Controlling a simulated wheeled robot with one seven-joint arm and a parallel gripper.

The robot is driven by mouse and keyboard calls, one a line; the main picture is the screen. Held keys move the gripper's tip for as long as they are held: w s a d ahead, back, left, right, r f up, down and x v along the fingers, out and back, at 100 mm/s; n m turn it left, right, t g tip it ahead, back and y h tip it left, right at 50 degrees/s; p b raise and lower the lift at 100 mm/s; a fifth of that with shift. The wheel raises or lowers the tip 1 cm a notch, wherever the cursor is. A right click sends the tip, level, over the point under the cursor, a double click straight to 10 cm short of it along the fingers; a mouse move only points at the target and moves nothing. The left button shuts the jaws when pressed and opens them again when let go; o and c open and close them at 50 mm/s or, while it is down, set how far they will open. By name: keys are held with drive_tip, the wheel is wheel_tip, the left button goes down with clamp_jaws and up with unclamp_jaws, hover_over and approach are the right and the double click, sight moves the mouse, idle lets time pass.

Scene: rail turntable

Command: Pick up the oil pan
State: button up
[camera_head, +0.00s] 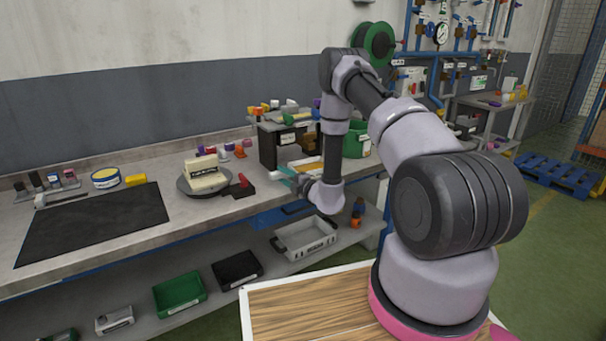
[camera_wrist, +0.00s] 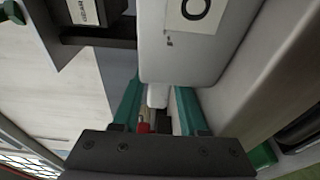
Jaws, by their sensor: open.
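A cream, box-like thing with a dark-lettered label (camera_head: 205,177), which I take to be the oil pan, sits on a round grey turntable (camera_head: 188,188) on the bench. My gripper (camera_head: 281,172) is open, low over the bench to the right of it, with its teal fingers pointing left. In the wrist view a large pale body with a label (camera_wrist: 190,65) lies beyond the fingertips of my gripper (camera_wrist: 160,95). It is probably the same thing. I cannot tell whether the fingers touch it. A small pale stub shows between the fingers.
A black clamp-like part with a red handle (camera_head: 241,187) lies between turntable and gripper. A dark mat (camera_head: 95,223) covers the bench's left. A black box (camera_head: 268,150) and a green bin (camera_head: 360,142) stand behind my wrist.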

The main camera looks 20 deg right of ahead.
clamp_jaws()
idle(1.4)
